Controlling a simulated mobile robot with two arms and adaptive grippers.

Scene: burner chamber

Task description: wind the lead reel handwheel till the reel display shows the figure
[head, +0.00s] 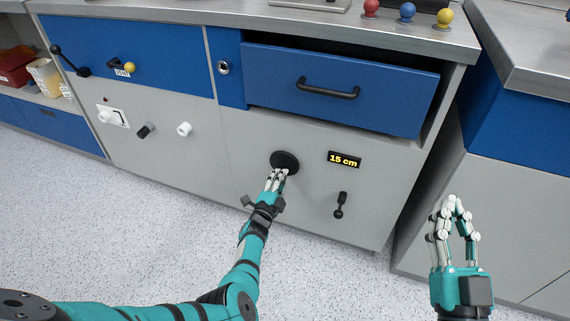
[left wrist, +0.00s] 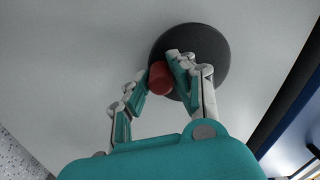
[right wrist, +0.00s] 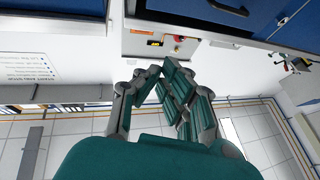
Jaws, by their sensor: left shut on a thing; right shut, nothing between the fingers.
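The lead reel handwheel is a black disc (head: 286,158) on the grey lower panel; it also fills the upper middle of the left wrist view (left wrist: 215,58). A red knob (left wrist: 160,78) sits near its edge. My left gripper (head: 276,176) is shut on this knob, its fingers on either side, and hides the knob in the head view. The reel display (head: 344,159), right of the handwheel, reads "15 cm" in yellow. My right gripper (head: 455,202) is shut and empty, held in front of the right-hand cabinet, away from the handwheel.
A blue drawer (head: 340,90) with a black handle stands partly out above the handwheel. A small black crank (head: 341,204) is below the display. White and black knobs (head: 146,131) are on the panel to the left. The speckled floor in front is clear.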

